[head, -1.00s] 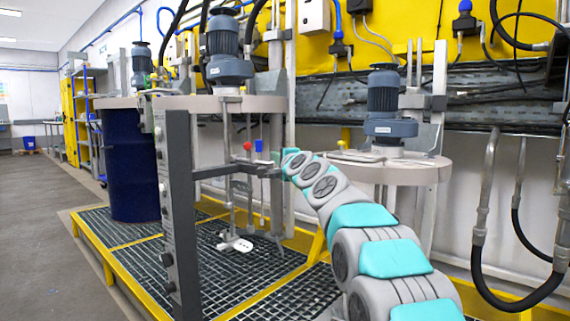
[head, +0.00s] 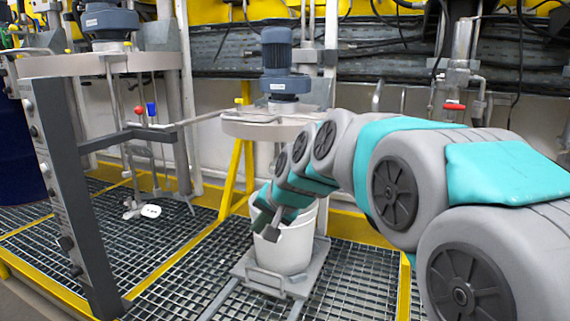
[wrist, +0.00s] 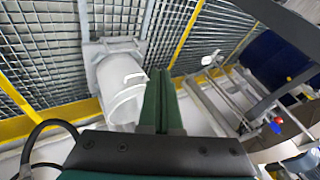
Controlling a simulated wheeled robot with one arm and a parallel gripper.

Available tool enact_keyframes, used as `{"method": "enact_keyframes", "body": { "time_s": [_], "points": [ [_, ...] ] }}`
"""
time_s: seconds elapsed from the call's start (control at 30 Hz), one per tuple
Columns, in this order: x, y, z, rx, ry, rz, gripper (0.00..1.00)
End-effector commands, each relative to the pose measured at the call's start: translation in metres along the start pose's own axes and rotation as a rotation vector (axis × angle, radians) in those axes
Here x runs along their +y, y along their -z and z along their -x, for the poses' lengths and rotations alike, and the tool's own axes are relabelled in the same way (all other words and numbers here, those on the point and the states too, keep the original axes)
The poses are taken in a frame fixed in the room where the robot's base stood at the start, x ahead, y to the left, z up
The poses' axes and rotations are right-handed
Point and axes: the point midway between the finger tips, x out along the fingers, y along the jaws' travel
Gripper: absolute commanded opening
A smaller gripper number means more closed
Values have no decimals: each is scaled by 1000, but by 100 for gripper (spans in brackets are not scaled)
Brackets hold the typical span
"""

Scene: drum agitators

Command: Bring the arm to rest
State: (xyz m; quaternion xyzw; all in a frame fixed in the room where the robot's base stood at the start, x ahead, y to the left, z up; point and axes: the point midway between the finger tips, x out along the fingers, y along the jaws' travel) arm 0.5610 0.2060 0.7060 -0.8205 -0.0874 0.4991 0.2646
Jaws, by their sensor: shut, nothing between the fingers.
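My arm reaches in from the right in the head view and bends down to the left. My gripper (head: 264,221) shows in front of the upper part of a white bucket (head: 283,253), partly covering it. I cannot tell in the head view whether they touch. In the wrist view the two green fingers of my gripper (wrist: 162,80) lie side by side, shut, with nothing between them.
The bucket stands on a grey wheeled-looking frame (head: 262,281) on the grating (head: 170,240). An agitator with a blue motor (head: 282,65) is behind it. A dark post (head: 68,190) with a side arm stands left. A red-handled valve (head: 454,106) is behind my arm.

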Motion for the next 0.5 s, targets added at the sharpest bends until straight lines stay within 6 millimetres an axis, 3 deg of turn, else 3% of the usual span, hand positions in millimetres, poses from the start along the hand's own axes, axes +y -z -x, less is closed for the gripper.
{"method": "enact_keyframes", "body": {
  "time_s": [0.03,0.2,0.4,0.5],
  "points": [
    [26,-19,16,-38,-56,22,0],
    [111,-91,55,-183,-224,101,0],
    [200,-182,108,-377,-389,168,0],
    [233,-224,133,-469,-451,189,0]
  ]
}}
